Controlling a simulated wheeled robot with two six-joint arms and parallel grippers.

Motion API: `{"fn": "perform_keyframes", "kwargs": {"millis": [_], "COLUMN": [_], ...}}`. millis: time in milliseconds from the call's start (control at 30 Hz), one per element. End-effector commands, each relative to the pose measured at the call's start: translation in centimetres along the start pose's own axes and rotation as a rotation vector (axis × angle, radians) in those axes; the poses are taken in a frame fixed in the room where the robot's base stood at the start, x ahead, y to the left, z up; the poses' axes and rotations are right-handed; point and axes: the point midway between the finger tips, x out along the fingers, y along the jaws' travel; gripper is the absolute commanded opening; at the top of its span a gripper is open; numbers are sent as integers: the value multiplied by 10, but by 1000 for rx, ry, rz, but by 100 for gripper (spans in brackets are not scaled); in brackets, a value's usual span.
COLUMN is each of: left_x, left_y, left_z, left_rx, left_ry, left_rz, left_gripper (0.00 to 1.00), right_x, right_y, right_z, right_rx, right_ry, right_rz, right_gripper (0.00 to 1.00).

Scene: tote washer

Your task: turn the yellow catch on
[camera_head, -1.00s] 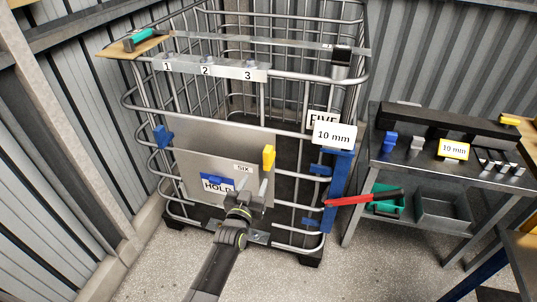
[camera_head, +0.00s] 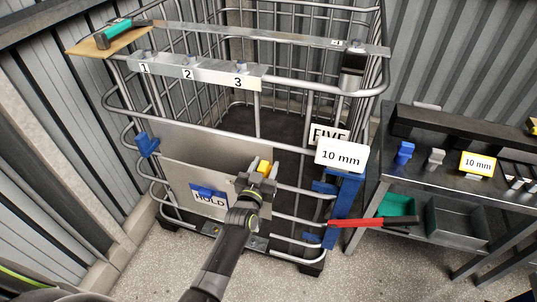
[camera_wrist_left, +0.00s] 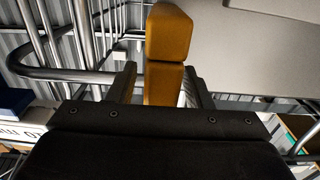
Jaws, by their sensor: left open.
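The yellow catch (camera_head: 264,168) is on the front of the wire cage, at the right edge of the grey plate. My left gripper (camera_head: 258,178) is at the catch and covers its lower part in the head view. In the left wrist view the catch (camera_wrist_left: 168,60) stands upright between the two open fingers (camera_wrist_left: 158,88). A gap shows beside the catch near the left finger; whether the right finger touches it I cannot tell. My right gripper is not in view.
The wire cage (camera_head: 200,137) has a numbered strip (camera_head: 205,75) on top. A blue bracket (camera_head: 342,205) with a red handle (camera_head: 365,222) is right of the catch. A blue catch (camera_head: 147,144) and a HOLD sign (camera_head: 210,199) are to the left. A metal bench (camera_head: 450,180) stands right.

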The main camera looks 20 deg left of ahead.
Motion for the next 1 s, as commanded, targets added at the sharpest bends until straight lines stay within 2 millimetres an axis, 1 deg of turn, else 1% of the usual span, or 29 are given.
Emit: {"fn": "perform_keyframes", "kwargs": {"millis": [233, 367, 500, 700, 1000], "left_x": [-1, -1, 0, 0, 0], "left_y": [1, 1, 1, 1, 0], "left_z": [0, 0, 0, 0, 1], "left_rx": [-1, -1, -1, -1, -10], "left_ry": [-1, -1, -1, -1, -1], "left_rz": [0, 0, 0, 0, 0], "left_gripper": [45, 44, 26, 0, 0], "right_x": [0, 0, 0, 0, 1], "right_y": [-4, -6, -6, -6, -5], "right_z": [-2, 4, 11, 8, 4], "right_rx": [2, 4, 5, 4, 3], "right_ry": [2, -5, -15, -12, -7], "right_rz": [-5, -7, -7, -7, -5], "right_gripper": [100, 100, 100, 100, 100]}}
